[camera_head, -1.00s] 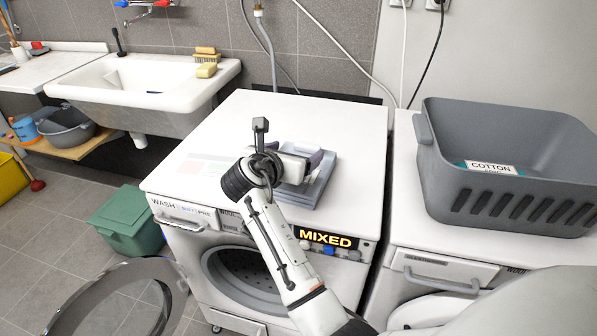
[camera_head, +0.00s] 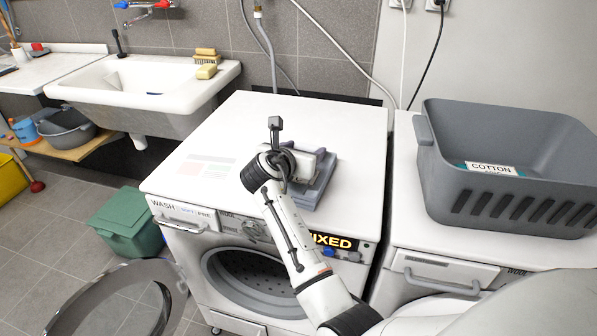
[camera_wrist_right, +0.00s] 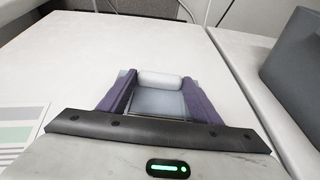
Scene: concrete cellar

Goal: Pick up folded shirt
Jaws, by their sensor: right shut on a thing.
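The folded shirt (camera_head: 308,195) is a flat grey-blue bundle at the right part of the top of the white washing machine (camera_head: 225,130). My right gripper (camera_head: 321,163) comes down over it and partly hides it. In the right wrist view, the two purple-padded fingers of the gripper (camera_wrist_right: 159,85) stand on either side of the shirt (camera_wrist_right: 158,101), shut on it, with a pale rolled fold at its far edge. I cannot tell whether the shirt touches the washer top or is slightly off it. My left gripper is not in view.
A grey basket (camera_head: 520,150) labelled COTTON stands on the neighbouring machine at right. A sink (camera_head: 150,85) is at the back left. The washer's round door (camera_head: 110,290) hangs open at front left, near a green bin (camera_head: 130,222). The washer top's left side is clear.

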